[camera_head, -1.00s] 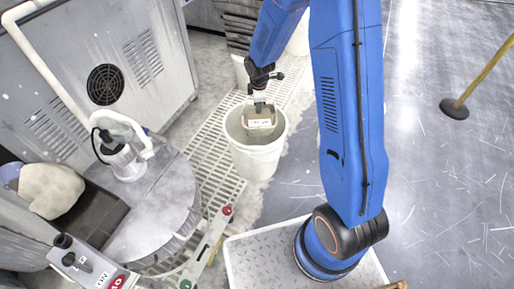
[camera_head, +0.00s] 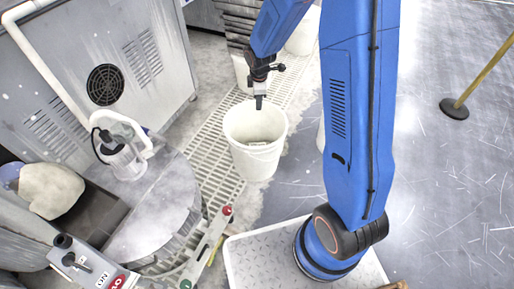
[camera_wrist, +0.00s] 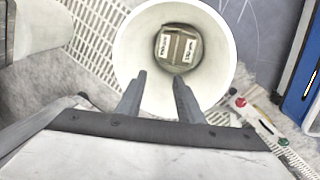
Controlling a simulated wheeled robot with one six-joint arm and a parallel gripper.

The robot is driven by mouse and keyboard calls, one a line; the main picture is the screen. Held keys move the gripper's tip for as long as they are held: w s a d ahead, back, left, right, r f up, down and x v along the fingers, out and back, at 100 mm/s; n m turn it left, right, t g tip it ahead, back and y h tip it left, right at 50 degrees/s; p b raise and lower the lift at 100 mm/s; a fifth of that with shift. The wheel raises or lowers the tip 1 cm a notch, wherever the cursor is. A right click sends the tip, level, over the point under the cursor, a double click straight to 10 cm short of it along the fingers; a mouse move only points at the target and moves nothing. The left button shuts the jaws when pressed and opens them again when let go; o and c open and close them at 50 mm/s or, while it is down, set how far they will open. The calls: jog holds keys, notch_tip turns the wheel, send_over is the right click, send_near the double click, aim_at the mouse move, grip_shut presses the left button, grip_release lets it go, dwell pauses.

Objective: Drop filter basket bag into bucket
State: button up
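The white bucket (camera_head: 255,152) stands on the slatted grate in the middle of the head view. The filter basket bag (camera_wrist: 179,47), a grey-beige boxy thing with white labels, lies down inside the bucket in the wrist view. My gripper (camera_head: 259,103) is above the bucket's back rim. In the wrist view my gripper's two fingers (camera_wrist: 158,92) are apart with nothing between them, and they point toward the bucket (camera_wrist: 130,60). The bag is clear of the fingers.
A round grey machine top (camera_head: 150,215) with a clear canister (camera_head: 125,160) is at left. A control arm with red and green buttons (camera_head: 207,248) reaches in front of the bucket. Stacked dark trays (camera_head: 240,25) stand behind. A yellow pole (camera_head: 485,72) stands at right on open floor.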

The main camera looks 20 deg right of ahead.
notch_tip(320, 180, up, 13)
jog(key=s, duration=0.2)
jog(key=shift+s+a+f, duration=0.2)
jog(key=shift+a, duration=0.05)
dwell(0.3)
